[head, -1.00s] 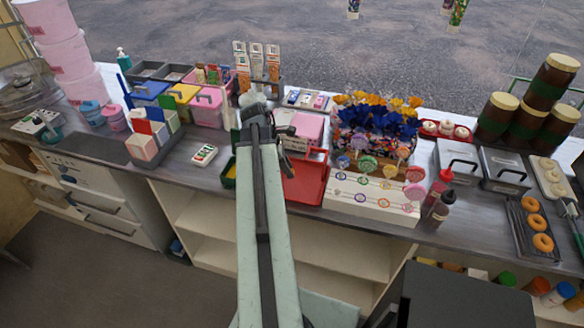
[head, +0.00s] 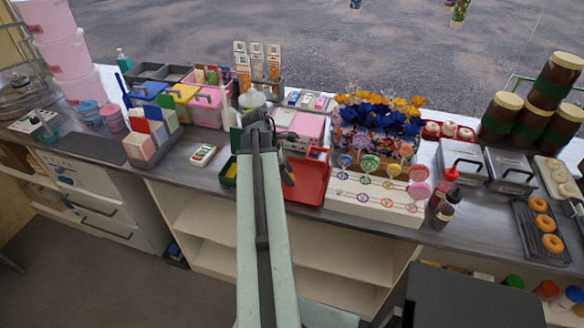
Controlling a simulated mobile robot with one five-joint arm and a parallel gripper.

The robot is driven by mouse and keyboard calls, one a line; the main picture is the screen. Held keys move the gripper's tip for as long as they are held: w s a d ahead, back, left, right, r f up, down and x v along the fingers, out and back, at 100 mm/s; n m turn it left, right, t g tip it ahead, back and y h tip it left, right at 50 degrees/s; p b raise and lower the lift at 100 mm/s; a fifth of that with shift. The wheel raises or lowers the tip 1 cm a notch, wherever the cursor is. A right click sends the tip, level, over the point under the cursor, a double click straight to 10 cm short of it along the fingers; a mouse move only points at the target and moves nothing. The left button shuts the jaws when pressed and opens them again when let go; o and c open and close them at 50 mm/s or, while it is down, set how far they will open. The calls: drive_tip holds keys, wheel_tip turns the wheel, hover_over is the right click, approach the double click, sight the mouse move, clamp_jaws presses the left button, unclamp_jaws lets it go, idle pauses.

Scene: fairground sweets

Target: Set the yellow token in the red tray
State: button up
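The red tray (head: 312,183) lies on the counter, just right of my arm and left of the lollipop stand. Its left part is hidden behind my arm. My gripper (head: 288,174) is at the far end of the arm, with a dark finger with a brownish tip showing over or beside the tray's left part. My arm hides much of the gripper, so its opening and anything in it cannot be made out. I cannot pick out the yellow token; it is hidden or too small to see.
A green tray with yellow inside (head: 229,172) sits just left of my arm. The lollipop stand (head: 372,203) is close on the tray's right. A pink box (head: 306,130) stands behind the tray. A white card-like box (head: 203,155) lies on the left.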

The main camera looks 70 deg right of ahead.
drive_tip(key=shift+r+p, duration=0.5)
drive_tip(key=shift+r, duration=0.05)
drive_tip(key=p+v, duration=1)
drive_tip(key=v, duration=0.1)
drive_tip(key=shift+r, duration=0.1)
